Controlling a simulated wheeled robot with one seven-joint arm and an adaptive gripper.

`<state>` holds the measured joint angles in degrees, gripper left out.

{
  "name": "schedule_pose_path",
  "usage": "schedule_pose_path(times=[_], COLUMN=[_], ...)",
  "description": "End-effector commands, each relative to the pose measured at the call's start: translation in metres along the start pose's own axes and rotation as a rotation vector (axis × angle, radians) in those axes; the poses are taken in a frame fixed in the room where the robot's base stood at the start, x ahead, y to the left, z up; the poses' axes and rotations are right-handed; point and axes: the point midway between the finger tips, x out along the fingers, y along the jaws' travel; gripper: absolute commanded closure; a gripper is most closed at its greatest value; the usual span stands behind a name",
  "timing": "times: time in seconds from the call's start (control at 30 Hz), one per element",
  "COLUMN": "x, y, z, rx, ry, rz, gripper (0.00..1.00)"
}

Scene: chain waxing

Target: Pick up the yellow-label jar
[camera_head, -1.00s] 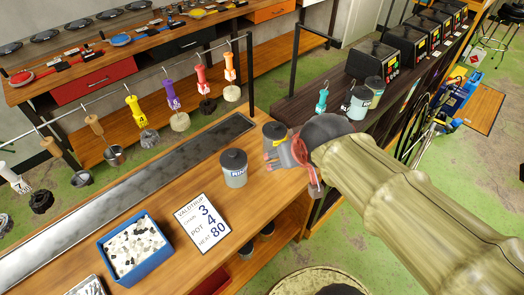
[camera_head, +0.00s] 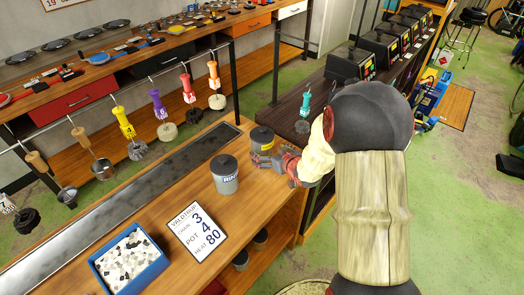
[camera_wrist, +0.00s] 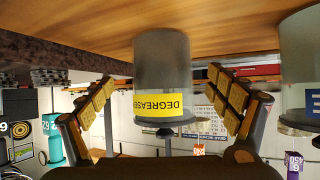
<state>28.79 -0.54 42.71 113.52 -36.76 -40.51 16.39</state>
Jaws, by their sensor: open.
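The yellow-label jar (camera_head: 261,136) is a grey jar with a dark lid, standing upright on the wooden bench near its right end. In the wrist view, which is upside down, the jar (camera_wrist: 162,65) stands between the two finger pads, and its yellow label reads DEGREASER. My gripper (camera_head: 268,160) reaches it from the right in the head view. In the wrist view my gripper (camera_wrist: 160,88) is open, with a gap visible on each side of the jar. The fingers partly hide the jar's lower part in the head view.
A printed card (camera_head: 198,231) and a blue tray of pebbles (camera_head: 161,270) lie nearer. Brushes hang from a rail (camera_head: 145,82) behind.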

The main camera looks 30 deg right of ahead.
Motion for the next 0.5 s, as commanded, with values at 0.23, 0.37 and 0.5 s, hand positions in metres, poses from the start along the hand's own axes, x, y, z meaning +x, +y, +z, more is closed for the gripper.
schedule_pose_path(times=[0.23, 0.37, 0.5], x=[0.03, 0.048, 0.058], y=[-0.004, -0.005, -0.004], z=[0.002, 0.001, -0.001], rx=[-0.002, -0.002, -0.001], ry=[-0.001, -0.001, 0.0], rz=[-0.001, -0.001, 0.001], gripper=[0.1, 0.1, 0.1])
